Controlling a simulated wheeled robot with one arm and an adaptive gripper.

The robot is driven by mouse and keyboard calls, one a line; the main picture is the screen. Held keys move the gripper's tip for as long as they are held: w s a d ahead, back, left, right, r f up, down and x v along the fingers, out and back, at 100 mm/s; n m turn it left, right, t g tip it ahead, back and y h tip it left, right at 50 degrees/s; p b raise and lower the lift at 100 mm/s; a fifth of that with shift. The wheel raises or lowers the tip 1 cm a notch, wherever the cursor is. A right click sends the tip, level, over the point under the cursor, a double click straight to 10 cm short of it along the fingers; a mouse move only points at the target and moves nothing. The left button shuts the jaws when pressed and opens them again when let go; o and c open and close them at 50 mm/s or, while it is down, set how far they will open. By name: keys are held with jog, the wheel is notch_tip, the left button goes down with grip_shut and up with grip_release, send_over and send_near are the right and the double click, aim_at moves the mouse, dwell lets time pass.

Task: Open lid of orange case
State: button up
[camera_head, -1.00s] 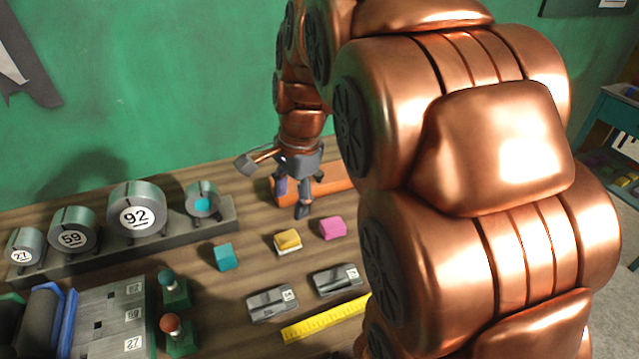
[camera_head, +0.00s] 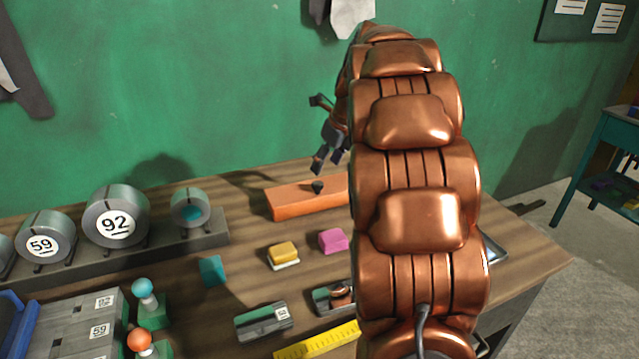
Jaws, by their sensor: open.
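The orange case (camera_head: 290,204) lies near the back of the wooden workbench, with its lid shut as far as I can see. A small dark knob (camera_head: 317,187) stands on its top. My copper arm hides the right part of the case. My gripper (camera_head: 325,165) is open and empty, tilted, in the air above and behind the case, apart from the knob.
A rack (camera_head: 140,243) with round numbered drums stands left. Teal (camera_head: 212,270), yellow (camera_head: 284,252) and pink (camera_head: 333,240) blocks lie in front of the case. A yellow ruler (camera_head: 318,341) and dark metal pieces lie nearer. The green wall (camera_head: 190,80) rises behind the bench.

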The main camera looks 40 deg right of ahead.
aim_at(318, 183)
jog(key=x, duration=0.7)
grip_shut()
dwell(0.4)
